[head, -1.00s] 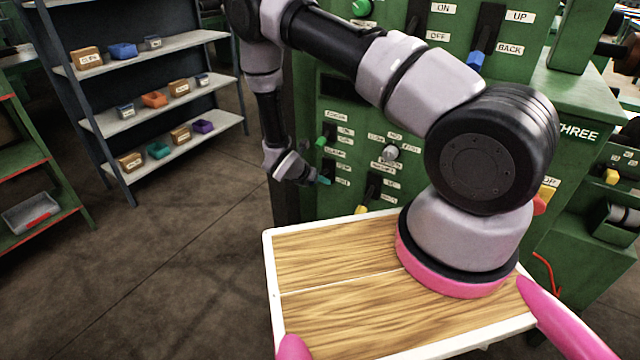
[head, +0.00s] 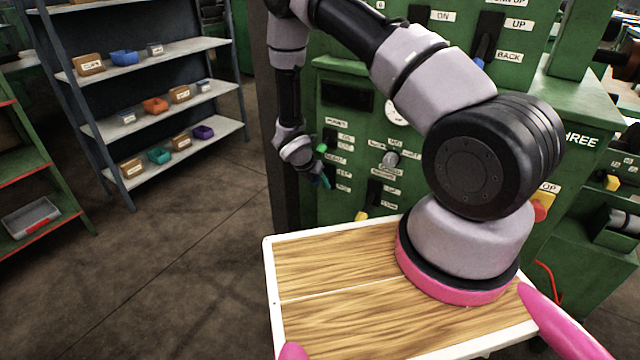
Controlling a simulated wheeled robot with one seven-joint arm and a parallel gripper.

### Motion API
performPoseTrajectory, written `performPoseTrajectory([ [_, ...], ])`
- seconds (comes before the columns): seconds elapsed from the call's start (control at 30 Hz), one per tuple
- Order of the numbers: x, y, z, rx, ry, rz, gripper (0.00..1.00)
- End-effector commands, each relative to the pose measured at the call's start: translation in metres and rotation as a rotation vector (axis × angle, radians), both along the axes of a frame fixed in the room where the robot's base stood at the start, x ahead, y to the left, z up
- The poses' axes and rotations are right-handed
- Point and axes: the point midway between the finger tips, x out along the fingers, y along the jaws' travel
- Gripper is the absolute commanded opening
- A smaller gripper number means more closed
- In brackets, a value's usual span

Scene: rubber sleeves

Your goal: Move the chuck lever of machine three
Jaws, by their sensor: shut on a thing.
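Machine three (head: 590,110) is the green machine at the right, with "THREE" on its side and several labelled levers on its front. My gripper (head: 319,175) is at the left edge of its front panel, below a green-tipped lever (head: 322,148). It is shut on a small teal-handled lever (head: 326,182), whose tip shows just past the fingers. The fingers and my wrist hide most of this lever. The small labels beside it are too blurred to tell which one reads chuck. A yellow-tipped lever (head: 362,215) and a blue-handled lever (head: 478,62) stand free of the gripper.
A grey knob (head: 391,158) and a round dial (head: 392,112) are on the panel right of my gripper. A shelf rack (head: 180,112) with small bins stands at the left. The floor (head: 190,250) between rack and machine is clear.

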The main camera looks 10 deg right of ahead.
Motion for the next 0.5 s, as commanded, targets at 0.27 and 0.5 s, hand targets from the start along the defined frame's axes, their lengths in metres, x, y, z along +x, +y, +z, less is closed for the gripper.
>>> performPoseTrajectory([
  [0.27,0.0014,-0.0005,0.0011,0.0,-0.004,-0.002,0.72],
  [0.5,0.0004,0.001,0.0037,0.0,-0.004,-0.002,0.72],
])
